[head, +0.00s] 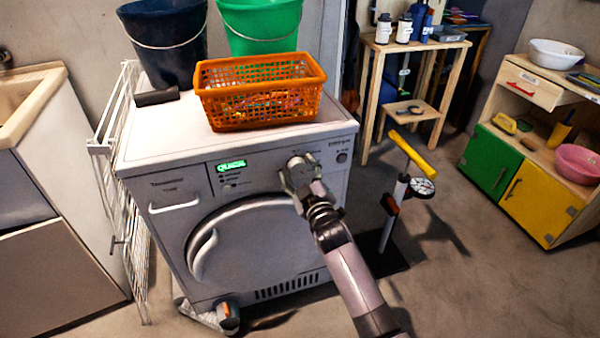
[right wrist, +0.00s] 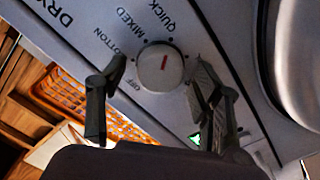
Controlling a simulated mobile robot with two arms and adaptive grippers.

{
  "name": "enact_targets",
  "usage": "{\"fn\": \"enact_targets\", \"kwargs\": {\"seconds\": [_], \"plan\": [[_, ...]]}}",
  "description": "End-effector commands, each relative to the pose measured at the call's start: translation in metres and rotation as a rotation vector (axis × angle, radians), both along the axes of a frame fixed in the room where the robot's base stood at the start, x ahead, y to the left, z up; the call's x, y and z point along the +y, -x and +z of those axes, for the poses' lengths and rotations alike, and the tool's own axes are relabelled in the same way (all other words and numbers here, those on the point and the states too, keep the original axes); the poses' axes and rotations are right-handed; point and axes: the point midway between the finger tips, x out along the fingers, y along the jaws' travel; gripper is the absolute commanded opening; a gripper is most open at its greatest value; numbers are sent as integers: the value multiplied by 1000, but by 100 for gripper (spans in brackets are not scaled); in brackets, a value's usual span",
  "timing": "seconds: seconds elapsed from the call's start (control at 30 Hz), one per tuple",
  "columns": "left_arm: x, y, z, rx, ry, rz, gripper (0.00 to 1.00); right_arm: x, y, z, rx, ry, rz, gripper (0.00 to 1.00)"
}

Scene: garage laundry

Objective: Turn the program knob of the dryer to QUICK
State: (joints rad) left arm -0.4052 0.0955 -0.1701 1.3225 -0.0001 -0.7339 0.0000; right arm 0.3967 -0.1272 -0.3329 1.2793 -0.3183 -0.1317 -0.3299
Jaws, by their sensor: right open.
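The white dryer (head: 160,180) stands at the middle left of the head view. Its green display (head: 231,166) reads QUICK. In the right wrist view the round white program knob (right wrist: 158,70) has a red mark that points up, toward the QUICK label (right wrist: 162,16). Labels MIXED, COTTON and OFF also show around it. My right gripper (head: 299,174) is at the knob in the head view, which it partly covers. In the wrist view its two fingers are spread on either side of the knob, with gaps visible. My left gripper is in no view.
An orange basket (head: 262,118), a dark bucket (head: 165,40) and a green bucket (head: 262,25) stand on the dryer. A white rack (head: 125,190) leans at its left. A yellow-handled pump (head: 412,153) stands right of the dryer. Open floor lies farther right.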

Motion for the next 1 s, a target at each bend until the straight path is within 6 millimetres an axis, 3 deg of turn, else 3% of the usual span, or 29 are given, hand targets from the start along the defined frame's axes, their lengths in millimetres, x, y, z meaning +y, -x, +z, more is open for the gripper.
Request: {"fn": "enact_targets", "kwargs": {"seconds": [0.27, 0.73, 1.0], "plan": [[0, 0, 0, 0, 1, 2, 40, -6, 17, -1, -1, 0, -1, 60], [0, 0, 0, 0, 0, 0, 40, -32, 98, -1, 1, 0, 0, 60], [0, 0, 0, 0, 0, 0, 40, -37, 114, 0, 1, 0, 0, 60]]}}
